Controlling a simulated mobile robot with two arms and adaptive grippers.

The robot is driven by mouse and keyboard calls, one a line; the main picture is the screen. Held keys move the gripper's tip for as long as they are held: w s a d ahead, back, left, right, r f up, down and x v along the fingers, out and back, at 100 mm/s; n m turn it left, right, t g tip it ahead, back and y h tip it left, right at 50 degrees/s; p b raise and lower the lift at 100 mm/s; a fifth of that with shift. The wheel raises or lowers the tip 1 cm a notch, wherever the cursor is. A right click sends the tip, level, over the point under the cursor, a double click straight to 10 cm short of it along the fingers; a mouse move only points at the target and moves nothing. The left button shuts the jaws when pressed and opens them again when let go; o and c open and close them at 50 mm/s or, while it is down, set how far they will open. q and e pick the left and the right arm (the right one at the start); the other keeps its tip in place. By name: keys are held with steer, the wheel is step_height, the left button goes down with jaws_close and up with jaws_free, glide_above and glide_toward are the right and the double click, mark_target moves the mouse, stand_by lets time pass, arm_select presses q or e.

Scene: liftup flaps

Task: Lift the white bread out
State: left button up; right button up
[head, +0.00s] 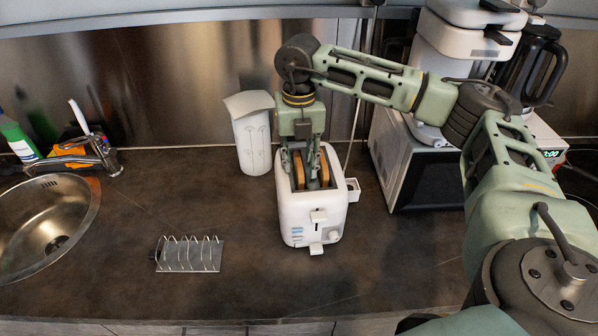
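The white toaster (312,220) stands on the dark counter with its two slots facing up. One bread slice (299,170) shows in the left slot and another bread slice (324,168) in the right slot, both golden-brown at the edge. My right gripper (301,168) points straight down over the toaster. Its fingers are spread, one on each side of the left slice, and look apart from it. The fingertips are low at the slots and partly hidden, so contact is hard to judge. My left gripper is not in view.
A metal toast rack (190,256) lies on the counter at left front, with free counter around it. A sink (45,225) with a tap (90,152) is far left. A white canister (252,140) stands behind the toaster. A microwave (415,175) with a coffee machine (455,60) is at right.

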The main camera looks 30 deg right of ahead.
jaws_close()
stand_by(0.3)
